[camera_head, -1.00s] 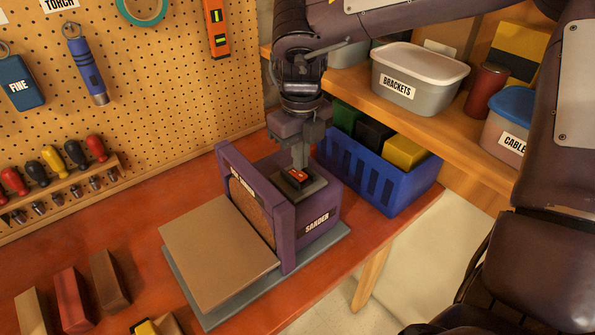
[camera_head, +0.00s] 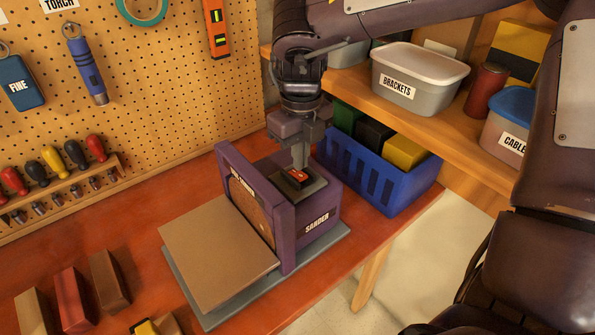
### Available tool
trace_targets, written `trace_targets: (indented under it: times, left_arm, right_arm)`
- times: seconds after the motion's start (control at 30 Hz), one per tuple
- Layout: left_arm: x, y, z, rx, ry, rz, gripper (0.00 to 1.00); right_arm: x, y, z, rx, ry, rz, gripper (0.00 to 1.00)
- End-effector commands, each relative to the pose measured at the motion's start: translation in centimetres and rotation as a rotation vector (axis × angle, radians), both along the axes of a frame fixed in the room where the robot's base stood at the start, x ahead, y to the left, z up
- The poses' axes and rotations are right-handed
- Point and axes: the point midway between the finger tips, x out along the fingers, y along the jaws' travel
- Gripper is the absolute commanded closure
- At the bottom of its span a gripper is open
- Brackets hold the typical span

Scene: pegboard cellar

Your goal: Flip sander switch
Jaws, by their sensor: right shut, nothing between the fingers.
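The purple sander (camera_head: 318,212) stands on the red-brown bench, with a flat tan table (camera_head: 215,250) in front of its brown disc (camera_head: 250,208). Its red switch (camera_head: 297,176) sits in a dark plate on top of the housing. My right gripper (camera_head: 300,164) points down from above, shut and empty, with its fingertips at the switch. They look to be touching it or just above it; I cannot tell which. The fingers cover part of the switch, so its tilt is hard to read. My left gripper is not in view.
A blue crate (camera_head: 350,176) with several coloured boxes stands close behind the sander. A shelf (camera_head: 440,130) with a brackets tub (camera_head: 418,80) is at the right. Wood blocks (camera_head: 107,280) lie at the front left. The pegboard (camera_head: 150,75) rises behind.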

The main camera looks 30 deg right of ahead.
Motion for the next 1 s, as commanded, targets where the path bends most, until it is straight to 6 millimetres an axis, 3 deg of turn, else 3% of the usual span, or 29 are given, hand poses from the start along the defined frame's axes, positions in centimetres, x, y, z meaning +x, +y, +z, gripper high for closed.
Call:
trace_targets:
  times: [1.0]
  left_arm:
    - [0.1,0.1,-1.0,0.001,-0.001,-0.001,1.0]
  right_arm:
    - [0.0,0.0,-1.3,0.0,0.001,0.0,1.0]
